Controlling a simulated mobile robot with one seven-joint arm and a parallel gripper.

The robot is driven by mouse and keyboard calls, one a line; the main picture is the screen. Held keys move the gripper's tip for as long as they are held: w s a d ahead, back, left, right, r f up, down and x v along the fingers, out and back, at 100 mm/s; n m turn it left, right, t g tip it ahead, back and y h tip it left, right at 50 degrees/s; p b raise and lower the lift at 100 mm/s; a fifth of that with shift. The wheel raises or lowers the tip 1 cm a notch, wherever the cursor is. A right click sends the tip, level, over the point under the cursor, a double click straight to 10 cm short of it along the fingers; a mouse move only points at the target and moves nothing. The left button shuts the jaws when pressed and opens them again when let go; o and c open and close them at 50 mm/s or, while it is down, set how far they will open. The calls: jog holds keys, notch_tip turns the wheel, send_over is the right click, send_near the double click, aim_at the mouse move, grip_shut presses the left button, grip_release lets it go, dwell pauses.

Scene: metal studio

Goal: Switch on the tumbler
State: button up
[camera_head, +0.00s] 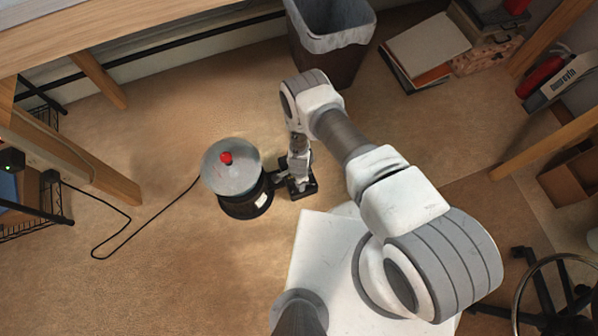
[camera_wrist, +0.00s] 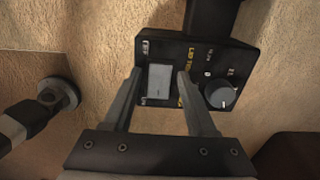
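The tumbler (camera_head: 233,166) stands on the floor in the head view, a black round body with a grey disc-shaped top and a red knob (camera_head: 226,158). A black control box (camera_head: 308,190) joins its right side. In the wrist view the box shows a pale rectangular switch (camera_wrist: 160,82) and a round grey dial (camera_wrist: 220,93). Labels beside them are mostly unreadable. My gripper (camera_wrist: 160,75) is open and empty, its fingertips on either side of the switch. Whether they touch the box cannot be told. In the head view my gripper (camera_head: 299,178) is over the box, partly hiding it.
A black cord (camera_head: 128,226) runs over the floor left of the tumbler. A lined bin (camera_head: 335,60) stands behind my arm. A wooden bench (camera_head: 100,30) edges the upper left. In the wrist view a metal rod with a round disc (camera_wrist: 58,93) lies left of the box.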

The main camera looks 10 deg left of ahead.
grip_shut()
